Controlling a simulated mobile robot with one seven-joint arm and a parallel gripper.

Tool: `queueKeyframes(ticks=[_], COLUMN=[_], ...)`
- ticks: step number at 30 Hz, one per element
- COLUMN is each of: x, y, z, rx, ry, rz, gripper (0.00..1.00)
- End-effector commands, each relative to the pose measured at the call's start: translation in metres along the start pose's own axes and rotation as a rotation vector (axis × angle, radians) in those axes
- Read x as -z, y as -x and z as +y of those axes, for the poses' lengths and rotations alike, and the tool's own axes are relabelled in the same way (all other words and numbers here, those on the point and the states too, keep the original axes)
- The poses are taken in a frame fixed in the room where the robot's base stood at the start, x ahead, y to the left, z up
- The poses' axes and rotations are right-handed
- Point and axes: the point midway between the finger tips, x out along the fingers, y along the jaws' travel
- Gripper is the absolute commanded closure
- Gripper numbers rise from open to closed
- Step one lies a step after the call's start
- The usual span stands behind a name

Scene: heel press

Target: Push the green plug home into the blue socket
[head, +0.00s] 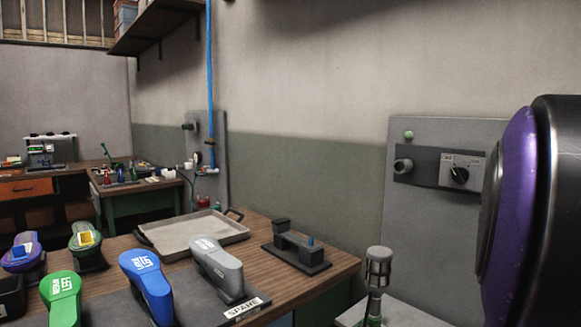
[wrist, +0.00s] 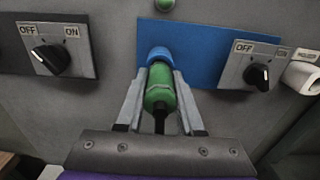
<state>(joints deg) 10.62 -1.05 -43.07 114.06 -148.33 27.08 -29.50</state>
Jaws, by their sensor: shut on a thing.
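The green plug (wrist: 160,88) is between the two fingers of my gripper (wrist: 161,98) in the wrist view, with a dark cable at its near end. My gripper is shut on it. The plug's far end points at the blue socket (wrist: 158,54) and meets or enters its ring; I cannot tell how deep it sits. The socket is on a blue plate (wrist: 205,45) on the grey panel. The head view shows neither the plug nor my fingers.
In the head view, a wooden bench (head: 330,268) carries a tray (head: 195,232) and several colored tools.

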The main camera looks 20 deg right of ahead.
Motion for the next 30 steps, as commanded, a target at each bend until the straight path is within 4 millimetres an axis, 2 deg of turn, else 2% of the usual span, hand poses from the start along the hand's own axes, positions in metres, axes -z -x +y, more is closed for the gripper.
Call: queueKeyframes(ticks=[17, 18, 21, 23, 30], x=[0.0, -0.001, 0.0, 0.0, 0.0], y=[-0.012, -0.012, -0.012, -0.012, -0.011], z=[0.0, 0.0, 0.0, 0.0, 0.0], rx=[0.001, 0.0, 0.0, 0.0, 0.0], ry=[0.001, 0.001, 0.001, 0.001, 0.0], rz=[-0.001, -0.001, -0.001, -0.001, 0.0], gripper=[1.0, 0.58, 0.41, 0.3, 0.29])
